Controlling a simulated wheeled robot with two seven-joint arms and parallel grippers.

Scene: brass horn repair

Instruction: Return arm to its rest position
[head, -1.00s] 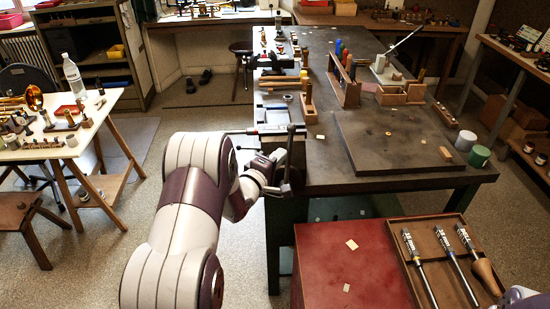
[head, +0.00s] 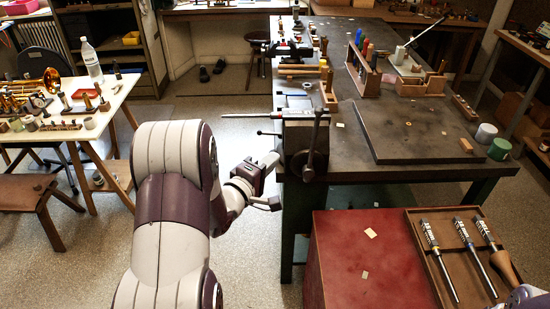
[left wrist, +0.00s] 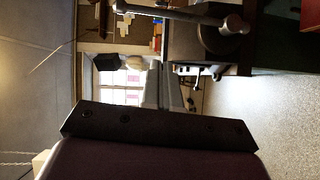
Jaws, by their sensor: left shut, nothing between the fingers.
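My left arm (head: 170,200), white and maroon, reaches in from the lower left of the head view. Its left gripper (head: 273,160) is beside the left edge of the workbench, just left of the vise (head: 304,135), and seems apart from it. In the left wrist view the pale fingers (left wrist: 162,88) are together with nothing between them. That view is turned sideways. The vise's round metal parts show at its top. My right gripper is not seen.
The dark workbench (head: 400,170) carries a thick board and wooden tool racks. A red cabinet top (head: 365,265) with a tray of several tools (head: 430,240) stands in front. A side table (head: 90,125) with brass parts stands at left. Floor between is clear.

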